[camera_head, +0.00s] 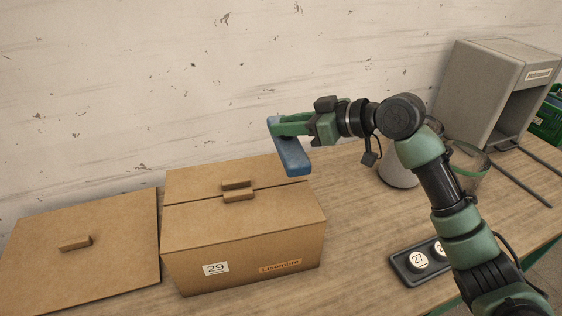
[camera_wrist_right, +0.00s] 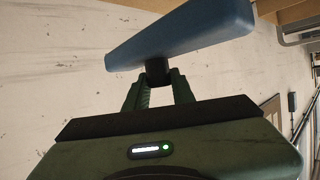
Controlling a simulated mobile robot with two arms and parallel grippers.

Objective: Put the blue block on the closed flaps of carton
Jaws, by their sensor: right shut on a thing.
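The blue block (camera_head: 292,154) is long and is held in the air by my right gripper (camera_head: 285,127), just above the back right corner of the carton. My right gripper is shut on it. In the right wrist view the blue block (camera_wrist_right: 180,32) lies across the fingertips of the right gripper (camera_wrist_right: 157,80). The carton (camera_head: 240,240) stands on the table with its top flaps closed. Its flaps (camera_head: 200,190) meet along a seam, with a small tab on each side, and a label 29 is on its front. My left gripper is not in view.
A flat cardboard panel (camera_head: 110,235) with a tab lies left of the carton. A dark tray (camera_head: 405,272) with numbered round pieces is at the front right. A cone-shaped item (camera_head: 398,172), a grey housing (camera_head: 485,95) and a green crate (camera_head: 546,118) stand farther right. A wall is behind.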

